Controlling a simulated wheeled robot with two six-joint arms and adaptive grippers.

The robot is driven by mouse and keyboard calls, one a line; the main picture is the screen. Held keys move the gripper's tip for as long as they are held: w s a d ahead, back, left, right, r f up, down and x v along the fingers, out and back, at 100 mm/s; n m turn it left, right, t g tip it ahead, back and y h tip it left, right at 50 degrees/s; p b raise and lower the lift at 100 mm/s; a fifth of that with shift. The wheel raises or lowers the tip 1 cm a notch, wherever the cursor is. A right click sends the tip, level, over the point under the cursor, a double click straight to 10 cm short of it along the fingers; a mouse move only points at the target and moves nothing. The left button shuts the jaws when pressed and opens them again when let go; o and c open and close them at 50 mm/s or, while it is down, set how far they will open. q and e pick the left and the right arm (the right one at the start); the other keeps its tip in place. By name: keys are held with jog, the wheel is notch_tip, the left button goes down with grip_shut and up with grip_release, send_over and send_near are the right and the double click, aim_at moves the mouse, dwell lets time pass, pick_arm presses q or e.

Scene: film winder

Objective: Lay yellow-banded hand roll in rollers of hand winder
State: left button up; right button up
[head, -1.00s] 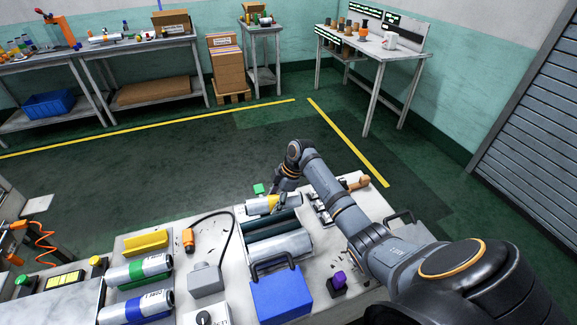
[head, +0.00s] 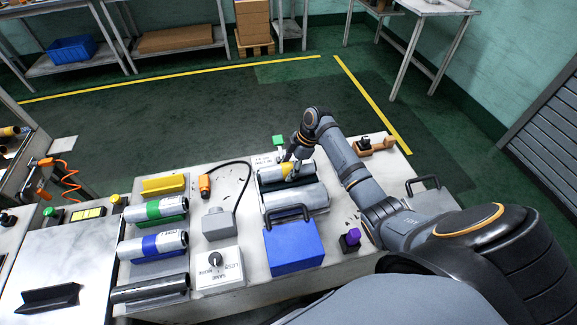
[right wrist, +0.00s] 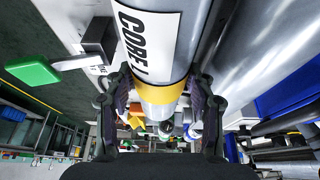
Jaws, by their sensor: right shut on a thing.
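The hand roll (head: 272,173) is silver with a yellow band and lies level at the back of the hand winder. My right gripper (head: 291,166) is shut on it around the yellow band. In the right wrist view the roll (right wrist: 158,55) runs between both fingers, with a white "CORE" label and the yellow band (right wrist: 160,95). The winder has a dark roller (head: 287,184) and a wide silver roller (head: 296,198) in front. The roll is right over or against the dark rollers; contact cannot be told. My left gripper is out of view.
A blue box with a black handle (head: 293,248) stands in front of the winder. Green-banded (head: 155,211) and blue-banded (head: 158,244) rolls lie to the left. A grey box with a cable (head: 218,224) and a purple knob (head: 352,237) are nearby.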

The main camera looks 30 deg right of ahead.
jog(key=shift+f, duration=0.2)
jog(key=o, duration=1.5)
jog(key=shift+r, duration=0.1)
jog(key=v, duration=1.1)
jog(key=shift+s+d+r, duration=0.1)
jog(key=shift+d+r, duration=0.15)
jog(key=shift+r, duration=0.1)
